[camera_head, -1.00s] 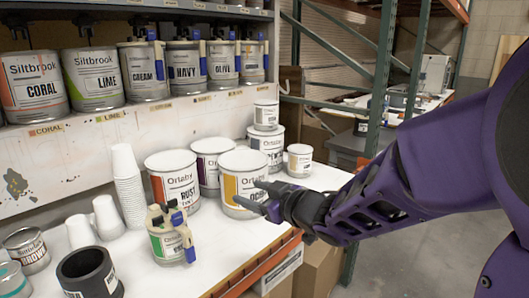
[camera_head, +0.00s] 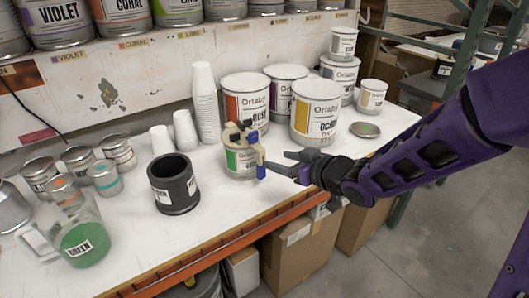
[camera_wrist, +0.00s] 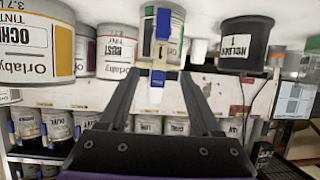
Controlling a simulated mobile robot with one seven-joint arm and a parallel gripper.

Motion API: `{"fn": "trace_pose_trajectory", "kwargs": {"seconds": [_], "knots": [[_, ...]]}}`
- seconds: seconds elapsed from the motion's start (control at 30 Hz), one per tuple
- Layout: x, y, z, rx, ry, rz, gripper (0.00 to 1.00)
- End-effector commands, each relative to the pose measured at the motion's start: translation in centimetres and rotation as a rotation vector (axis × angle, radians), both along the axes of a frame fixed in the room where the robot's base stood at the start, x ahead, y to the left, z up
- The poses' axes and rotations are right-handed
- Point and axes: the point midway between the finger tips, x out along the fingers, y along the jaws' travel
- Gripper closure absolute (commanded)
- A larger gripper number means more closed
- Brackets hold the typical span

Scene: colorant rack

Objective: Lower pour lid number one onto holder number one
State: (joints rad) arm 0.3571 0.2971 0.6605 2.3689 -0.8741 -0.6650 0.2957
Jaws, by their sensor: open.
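Pour lid number one (camera_head: 246,137), beige with blue parts and a handle hanging down its side, sits on a small can with a green label (camera_head: 238,163). In the wrist view, which is upside down, the lid's pale handle (camera_wrist: 158,76) lies ahead, between the lines of the two fingers. My gripper (camera_head: 275,161) is open and empty, just right of the lid's handle; the wrist view shows its spread fingers (camera_wrist: 156,90). Contact is not visible. Holder number one (camera_head: 174,187) is a black open-topped cylinder left of the can; it also shows in the wrist view (camera_wrist: 243,45).
White cup stacks (camera_head: 206,105) stand behind the holder. A green-filled jug (camera_head: 83,240) and small tins (camera_head: 78,160) are left. The orange-edged bench front (camera_head: 225,240) is close.

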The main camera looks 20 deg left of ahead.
Motion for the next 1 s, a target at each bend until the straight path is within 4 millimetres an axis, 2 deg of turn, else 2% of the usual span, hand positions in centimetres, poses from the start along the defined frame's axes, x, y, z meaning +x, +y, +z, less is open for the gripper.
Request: {"fn": "trace_pose_trajectory", "kwargs": {"seconds": [0.03,0.2,0.5,0.93,1.0], "knots": [[0.5,0.9,-0.8,0.003,0.004,0.003,0.35],[2.3,3.4,-2.1,0.002,0.003,0.004,0.35],[4.9,6.5,-3.6,0.0,0.002,0.001,0.35],[5.4,7.1,-3.8,0.0,0.001,-0.001,0.35],[5.4,7.1,-3.8,0.0,0.001,-0.001,0.46]]}}
